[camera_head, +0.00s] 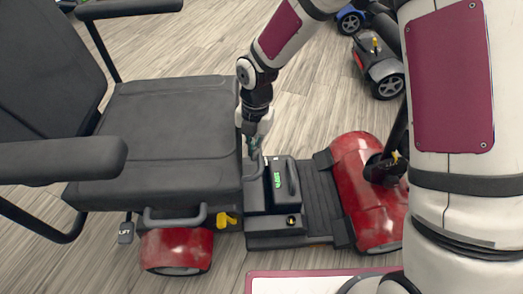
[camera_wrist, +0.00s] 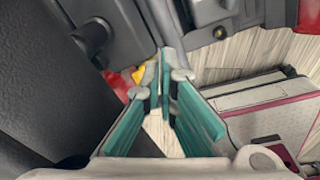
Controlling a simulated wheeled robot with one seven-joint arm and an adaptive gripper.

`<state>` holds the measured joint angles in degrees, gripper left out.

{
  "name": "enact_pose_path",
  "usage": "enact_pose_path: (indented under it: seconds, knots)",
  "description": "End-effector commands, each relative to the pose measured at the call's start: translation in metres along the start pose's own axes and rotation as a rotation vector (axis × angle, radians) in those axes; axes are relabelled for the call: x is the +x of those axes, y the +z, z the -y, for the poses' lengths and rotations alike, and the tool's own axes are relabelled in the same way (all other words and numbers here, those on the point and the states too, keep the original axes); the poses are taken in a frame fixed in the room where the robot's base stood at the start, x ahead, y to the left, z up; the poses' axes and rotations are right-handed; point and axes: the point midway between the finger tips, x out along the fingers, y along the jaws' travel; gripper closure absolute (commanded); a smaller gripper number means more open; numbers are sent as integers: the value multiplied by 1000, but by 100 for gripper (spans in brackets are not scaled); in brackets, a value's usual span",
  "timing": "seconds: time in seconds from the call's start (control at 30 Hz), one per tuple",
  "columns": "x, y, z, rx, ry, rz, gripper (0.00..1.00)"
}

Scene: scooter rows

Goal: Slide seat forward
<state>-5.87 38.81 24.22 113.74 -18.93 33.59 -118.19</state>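The scooter's dark grey seat (camera_head: 165,125) is on the left in the head view, with its backrest (camera_head: 45,80) at the far left. A grey loop handle (camera_head: 175,218) and a yellow lever (camera_head: 226,219) are under the seat's near side. My gripper (camera_head: 254,150) points down beside the seat's front edge, apart from the loop handle. In the wrist view, its teal fingers (camera_wrist: 166,75) come together at the tips with nothing visible held. The dark surface at left in that view looks like the seat (camera_wrist: 35,90), and a yellow piece (camera_wrist: 139,73) shows behind the fingers.
A battery box (camera_head: 280,185) with a green display stands just right of the gripper. The footboard (camera_head: 322,195) and red front body (camera_head: 365,170) lie beyond it. Armrests (camera_head: 60,160) flank the seat. Another scooter (camera_head: 380,65) stands at the back right.

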Motion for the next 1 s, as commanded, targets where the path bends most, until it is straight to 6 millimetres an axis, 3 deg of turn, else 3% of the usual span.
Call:
enact_pose_path:
  seconds: [0.03,1.0]
  knots:
    - [23,-16,11,-7,-32,-46,100]
    - [20,4,51,5,-43,-46,100]
